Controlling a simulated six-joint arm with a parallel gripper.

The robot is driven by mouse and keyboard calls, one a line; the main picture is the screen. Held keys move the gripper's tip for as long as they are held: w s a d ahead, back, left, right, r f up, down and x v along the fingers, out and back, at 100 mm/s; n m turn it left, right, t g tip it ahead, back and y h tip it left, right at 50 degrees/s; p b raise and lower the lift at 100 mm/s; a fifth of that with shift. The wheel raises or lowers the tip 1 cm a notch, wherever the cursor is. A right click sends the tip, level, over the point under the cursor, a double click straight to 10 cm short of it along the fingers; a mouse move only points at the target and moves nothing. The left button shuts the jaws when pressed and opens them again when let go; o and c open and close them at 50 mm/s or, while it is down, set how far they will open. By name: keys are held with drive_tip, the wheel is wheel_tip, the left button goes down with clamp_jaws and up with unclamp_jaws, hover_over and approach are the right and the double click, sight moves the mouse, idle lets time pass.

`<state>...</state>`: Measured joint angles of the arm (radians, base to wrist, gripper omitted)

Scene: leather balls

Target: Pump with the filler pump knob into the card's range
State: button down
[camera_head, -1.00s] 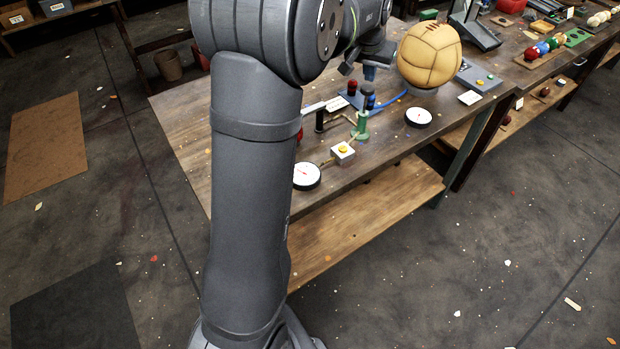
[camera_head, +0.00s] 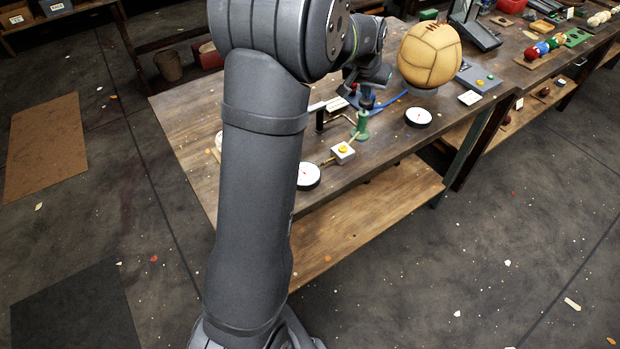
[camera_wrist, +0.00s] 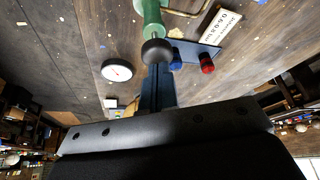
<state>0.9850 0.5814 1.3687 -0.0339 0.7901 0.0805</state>
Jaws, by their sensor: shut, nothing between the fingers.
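The green filler pump (camera_head: 361,124) stands on the workbench, and its round black knob (camera_wrist: 156,51) shows in the wrist view. My gripper (camera_head: 367,99) is over the pump top in the head view, where it hides the knob. In the wrist view my shut blue fingers (camera_wrist: 158,88) are empty and end close to the knob; I cannot tell whether they touch it. A white dial gauge (camera_head: 418,117) with a red needle stands right of the pump and also shows in the wrist view (camera_wrist: 117,70). A white printed card (camera_wrist: 219,27) lies beside the pump; its text is unreadable.
A tan leather ball (camera_head: 430,54) sits behind the gauge. A red knob (camera_wrist: 207,63) on a blue base is close to the pump. A second gauge (camera_head: 308,176) and a white box with a yellow button (camera_head: 343,152) are near the front edge.

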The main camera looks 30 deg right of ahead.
wheel_tip(320, 180, down, 2)
drive_tip(key=shift+r, duration=2.65)
drive_tip(key=shift+r, duration=1)
wheel_tip(320, 180, up, 6)
drive_tip(key=shift+f, duration=2.9)
